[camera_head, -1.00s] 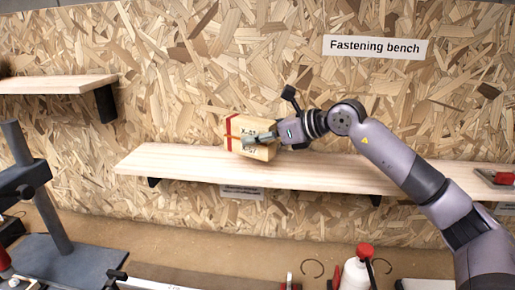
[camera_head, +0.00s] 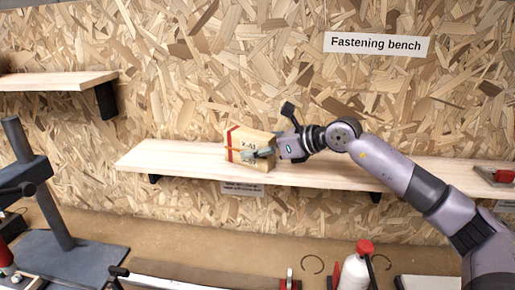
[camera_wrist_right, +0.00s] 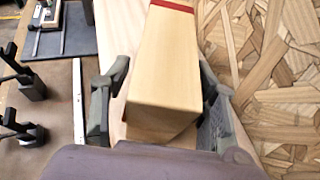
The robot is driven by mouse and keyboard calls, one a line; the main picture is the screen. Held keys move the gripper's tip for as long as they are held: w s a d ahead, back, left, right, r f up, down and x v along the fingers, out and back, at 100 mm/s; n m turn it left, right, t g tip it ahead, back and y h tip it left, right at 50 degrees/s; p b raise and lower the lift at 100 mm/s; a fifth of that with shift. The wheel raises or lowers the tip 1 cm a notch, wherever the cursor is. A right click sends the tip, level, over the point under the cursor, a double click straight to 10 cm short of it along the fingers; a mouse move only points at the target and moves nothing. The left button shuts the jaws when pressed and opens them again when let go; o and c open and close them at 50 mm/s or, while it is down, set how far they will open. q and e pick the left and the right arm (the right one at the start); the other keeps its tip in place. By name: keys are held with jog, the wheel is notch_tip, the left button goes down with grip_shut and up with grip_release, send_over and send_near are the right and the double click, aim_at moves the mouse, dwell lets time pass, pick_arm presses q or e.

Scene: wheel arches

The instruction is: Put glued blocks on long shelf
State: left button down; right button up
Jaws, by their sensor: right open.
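The glued blocks (camera_head: 236,142), pale wood with a red band and dark lettering, stand on the long shelf (camera_head: 180,158), left of its middle. They also show in the right wrist view (camera_wrist_right: 168,75), the red band at the far end. My right gripper (camera_head: 262,153) is at the right side of the blocks. In the wrist view its two fingers (camera_wrist_right: 158,110) are spread on either side of the near end, with a gap at the left finger; whether the right finger touches cannot be told. My left gripper is not in view.
A red-and-grey item (camera_head: 497,175) lies at the shelf's right end. A shorter shelf (camera_head: 60,82) is at upper left. A dark stand (camera_head: 50,200) rises at lower left. A white bottle with red cap (camera_head: 356,270) stands below. The shelf left of the blocks is bare.

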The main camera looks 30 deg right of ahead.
jog(key=shift+r, duration=0.15)
jog(key=shift+s+d, duration=0.15)
jog(key=b+v, duration=0.6)
jog(key=v, duration=0.4)
jog(key=shift+s+d, duration=0.3)
jog(key=shift+s, duration=0.05)
jog(key=shift+s+d+r, duration=0.1)
jog(key=shift+s+r, duration=0.1)
jog(key=shift+s, duration=0.05)
jog(key=shift+r, duration=0.1)
